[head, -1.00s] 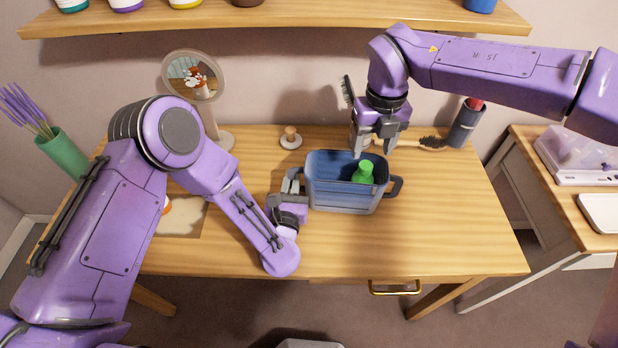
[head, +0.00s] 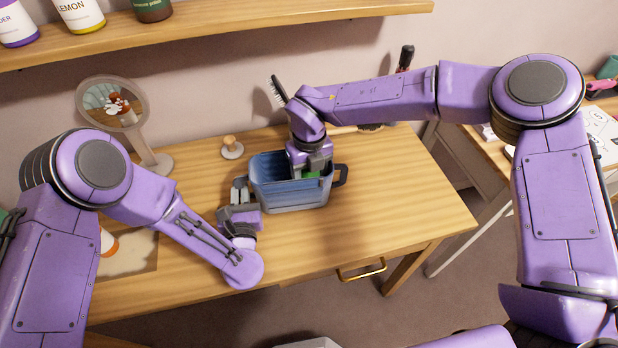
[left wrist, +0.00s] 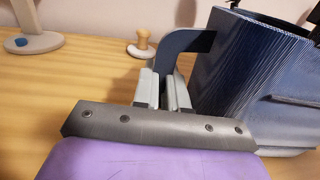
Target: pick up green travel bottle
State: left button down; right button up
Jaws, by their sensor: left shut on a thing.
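The green travel bottle (head: 312,175) is inside a blue basket (head: 290,197) on the wooden table; only a small green patch shows below my right gripper. My right gripper (head: 310,167) reaches down into the basket at the bottle. Its fingertips are hidden, so I cannot tell whether they are closed. My left gripper (head: 240,190) is shut on the basket's left handle (left wrist: 190,42), beside the basket wall. The left wrist view shows its grey fingers (left wrist: 163,88) on either side of the handle's lower end.
A round mirror (head: 113,103) stands at the back left, with a small wooden-knobbed object (head: 232,148) right of it. A hairbrush (head: 370,127) lies behind my right arm. A shelf (head: 220,28) with bottles hangs above. The table's right front is clear.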

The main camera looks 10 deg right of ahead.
jog(key=c, duration=0.6)
jog(key=shift+o, duration=0.2)
jog(key=shift+r, duration=0.1)
notch_tip(320, 180, up, 18)
pick_arm(q)
jog(key=c, duration=1.1)
grip_release()
jog(key=shift+s, duration=0.1)
